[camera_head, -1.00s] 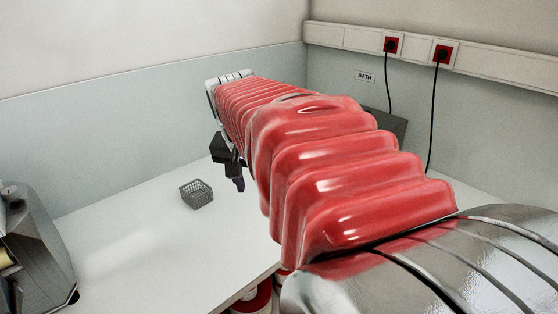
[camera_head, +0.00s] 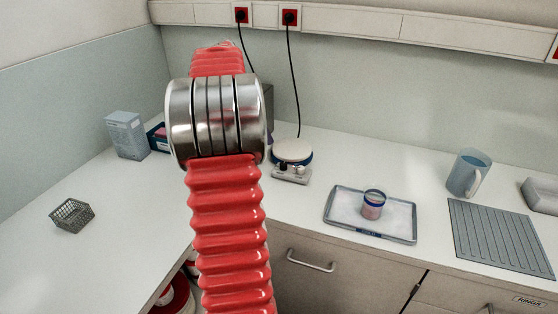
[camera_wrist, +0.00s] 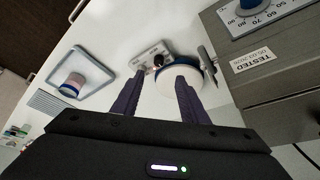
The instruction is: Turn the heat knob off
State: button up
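A small hotplate (camera_head: 291,153) with a round white top and a grey front panel (camera_head: 290,175) stands on the bench in the head view. The white top (camera_wrist: 178,86) and the dark knob (camera_wrist: 158,61) also show in the wrist view. My gripper (camera_wrist: 159,75) is open and empty, its purple fingers apart, pointing toward the hotplate. The right finger overlaps the white top in the picture; contact cannot be told.
A grey box (camera_wrist: 270,65) with a numbered dial and a "TESTED" label stands close at right in the wrist view. A tray (camera_head: 345,213) holds a blue-rimmed jar (camera_head: 373,204). A jug (camera_head: 468,173) and ribbed mat (camera_head: 500,238) are farther right. A wire basket (camera_head: 72,215) is left.

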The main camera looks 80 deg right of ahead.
aim_at(283, 163)
jog(key=shift+s+d+f, duration=0.1)
jog(key=shift+s+d, duration=0.2)
jog(key=shift+s, duration=0.1)
jog(key=shift+f, duration=0.15)
jog(key=x, duration=1.3)
jog(key=shift+s+d+f, duration=0.1)
jog(key=shift+d+f, duration=0.05)
jog(key=shift+f, duration=0.05)
jog(key=shift+c, duration=0.2)
jog(key=c, duration=0.9)
jog(key=shift+d, duration=0.1)
grip_shut()
